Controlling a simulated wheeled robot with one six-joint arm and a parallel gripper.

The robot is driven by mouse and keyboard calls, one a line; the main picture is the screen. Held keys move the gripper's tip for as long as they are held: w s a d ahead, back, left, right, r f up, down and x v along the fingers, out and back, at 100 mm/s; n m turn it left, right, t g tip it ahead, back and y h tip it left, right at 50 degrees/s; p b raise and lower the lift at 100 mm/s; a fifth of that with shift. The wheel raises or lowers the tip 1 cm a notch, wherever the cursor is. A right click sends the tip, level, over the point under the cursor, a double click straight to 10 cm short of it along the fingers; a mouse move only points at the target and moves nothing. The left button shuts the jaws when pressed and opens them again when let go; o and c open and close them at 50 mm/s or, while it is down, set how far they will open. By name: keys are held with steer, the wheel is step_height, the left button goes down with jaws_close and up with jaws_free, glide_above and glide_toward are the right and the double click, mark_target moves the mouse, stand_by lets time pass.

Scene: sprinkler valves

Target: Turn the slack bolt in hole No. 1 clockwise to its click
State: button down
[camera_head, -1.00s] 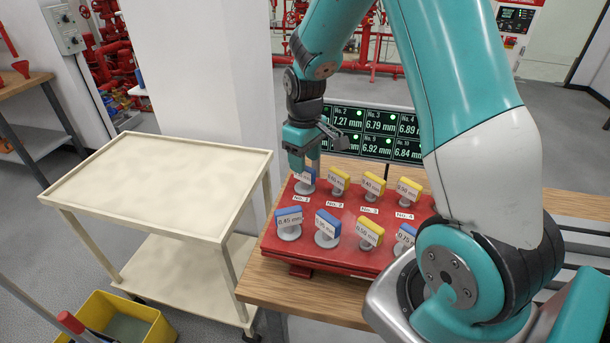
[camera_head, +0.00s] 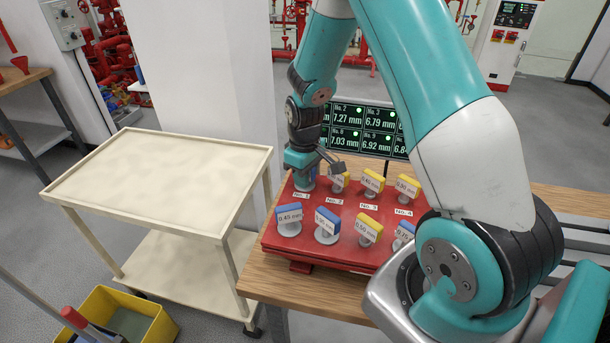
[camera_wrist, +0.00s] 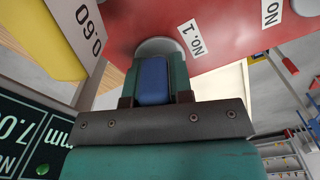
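The slack bolt in hole No. 1 has a blue tab-shaped head (camera_wrist: 153,82) on a round grey base (camera_wrist: 160,45), beside the No. 1 label (camera_wrist: 195,38) on the red plate (camera_wrist: 231,22). In the head view it is at the plate's far left corner, mostly hidden by my gripper (camera_head: 302,178). My gripper points down over it. In the wrist view the fingers of my gripper (camera_wrist: 153,78) lie along both sides of the blue head, with no clear gap, so they look shut on it. Its own label is hidden.
A yellow bolt head (camera_head: 339,181) stands close right of my gripper. Other blue and yellow heads (camera_head: 289,217) fill the plate. A reading display (camera_head: 365,130) stands just behind. An empty cream cart (camera_head: 150,185) is to the left.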

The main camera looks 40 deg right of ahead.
steer(key=c, duration=1.7)
jaws_free()
jaws_close()
steer(key=shift+m, duration=0.4)
steer(key=shift+o, duration=1.3)
jaws_free()
steer(key=shift+m, duration=0.6)
steer(key=o, duration=0.5)
steer(key=shift+r, duration=0.1)
step_height(320, 180, up, 9)
steer(key=p, duration=0.7)
steer(key=shift+p, duration=0.35)
